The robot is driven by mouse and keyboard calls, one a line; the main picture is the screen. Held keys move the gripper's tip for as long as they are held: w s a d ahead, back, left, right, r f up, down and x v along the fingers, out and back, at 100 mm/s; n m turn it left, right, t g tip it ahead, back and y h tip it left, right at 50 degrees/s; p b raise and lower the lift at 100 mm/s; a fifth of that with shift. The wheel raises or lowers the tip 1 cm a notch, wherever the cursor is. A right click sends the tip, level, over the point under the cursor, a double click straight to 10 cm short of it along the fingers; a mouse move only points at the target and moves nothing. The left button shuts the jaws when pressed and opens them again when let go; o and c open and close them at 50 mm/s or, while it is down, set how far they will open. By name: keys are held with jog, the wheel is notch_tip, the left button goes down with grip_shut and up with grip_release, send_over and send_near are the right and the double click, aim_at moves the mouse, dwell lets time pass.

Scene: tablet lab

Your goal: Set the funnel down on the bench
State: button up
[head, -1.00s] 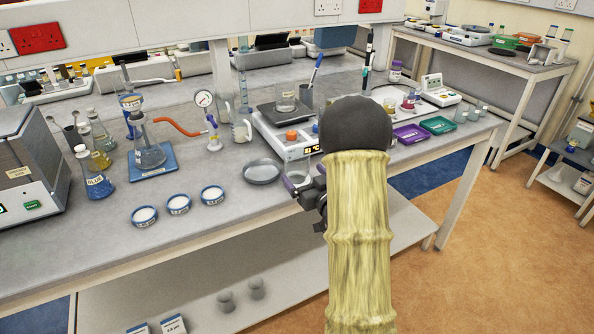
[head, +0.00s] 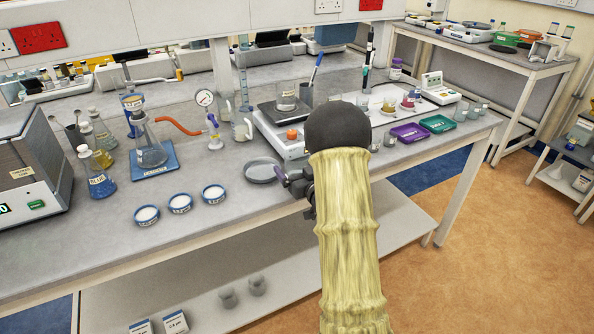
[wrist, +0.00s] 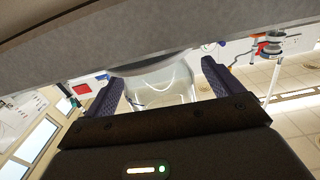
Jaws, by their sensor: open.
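My gripper (head: 285,180) is at the bench's front edge, right of the funnel and beside the grey round pan. My dark wrist and pale arm partly hide it. In the wrist view my gripper (wrist: 160,85) has its two fingers apart. A clear glassy shape (wrist: 160,82) shows between them; I cannot tell what it is or whether they touch it.
A grey pan (head: 261,170) and three blue-rimmed dishes (head: 180,203) line the front. An orange hose (head: 180,127) runs from the flask towards a gauge (head: 204,99). Bare bench lies in front of the dishes.

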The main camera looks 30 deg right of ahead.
jog(key=shift+c, duration=0.2)
jog(key=c, duration=1.1)
notch_tip(320, 180, up, 10)
jog(key=shift+s+d, duration=0.1)
dwell(0.4)
